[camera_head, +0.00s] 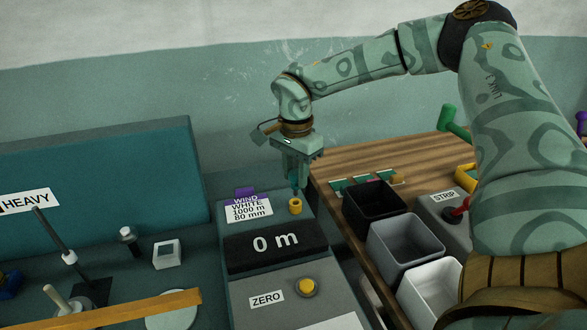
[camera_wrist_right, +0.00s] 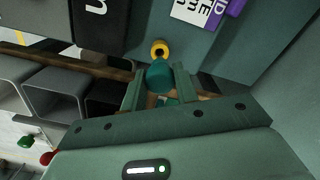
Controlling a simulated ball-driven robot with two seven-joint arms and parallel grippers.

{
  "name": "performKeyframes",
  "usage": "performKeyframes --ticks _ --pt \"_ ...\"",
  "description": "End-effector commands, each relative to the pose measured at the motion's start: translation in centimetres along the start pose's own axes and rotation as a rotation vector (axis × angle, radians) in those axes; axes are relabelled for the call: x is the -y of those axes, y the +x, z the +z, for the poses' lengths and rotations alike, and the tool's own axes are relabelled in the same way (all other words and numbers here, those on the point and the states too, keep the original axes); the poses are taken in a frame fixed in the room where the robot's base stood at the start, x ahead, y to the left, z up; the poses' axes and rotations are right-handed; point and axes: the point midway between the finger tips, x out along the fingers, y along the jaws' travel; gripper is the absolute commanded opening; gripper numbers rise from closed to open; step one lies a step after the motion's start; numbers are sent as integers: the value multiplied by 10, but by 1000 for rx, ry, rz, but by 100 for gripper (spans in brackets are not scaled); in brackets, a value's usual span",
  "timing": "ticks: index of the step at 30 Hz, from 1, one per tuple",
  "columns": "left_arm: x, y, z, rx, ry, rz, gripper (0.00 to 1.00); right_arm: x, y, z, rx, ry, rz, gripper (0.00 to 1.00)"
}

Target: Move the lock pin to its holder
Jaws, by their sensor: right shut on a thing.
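The lock pin, with a rounded teal head (camera_wrist_right: 160,76), is between the fingers of my right gripper (camera_wrist_right: 159,90) in the right wrist view. In the head view my right gripper (camera_head: 297,172) points down, and a small teal part of the pin (camera_head: 294,186) shows at its fingertips. The yellow ring-shaped holder (camera_head: 295,206) stands on the grey console just below the fingertips. The holder also shows in the wrist view (camera_wrist_right: 159,50), just beyond the pin head. I cannot tell whether the pin's lower end touches it. My left gripper is out of view.
A label card with a purple tab (camera_head: 248,210) and a "0 m" display (camera_head: 275,246) are close to the holder. Black (camera_head: 372,201), grey (camera_head: 405,245) and white (camera_head: 432,298) bins stand to the right. A teal block (camera_head: 100,190) rises at the left.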

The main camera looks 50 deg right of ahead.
Motion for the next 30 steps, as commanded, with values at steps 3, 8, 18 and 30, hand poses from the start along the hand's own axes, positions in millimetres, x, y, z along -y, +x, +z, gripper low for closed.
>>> performKeyframes --ticks 3,8,18,30 --pt "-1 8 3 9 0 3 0 0 13 0 1 -1 3 0" --pt "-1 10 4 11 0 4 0 0 16 0 1 -1 0 0" --pt "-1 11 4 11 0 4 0 0 16 0 0 -1 0 0" --pt "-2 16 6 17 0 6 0 0 20 0 1 0 0 0"
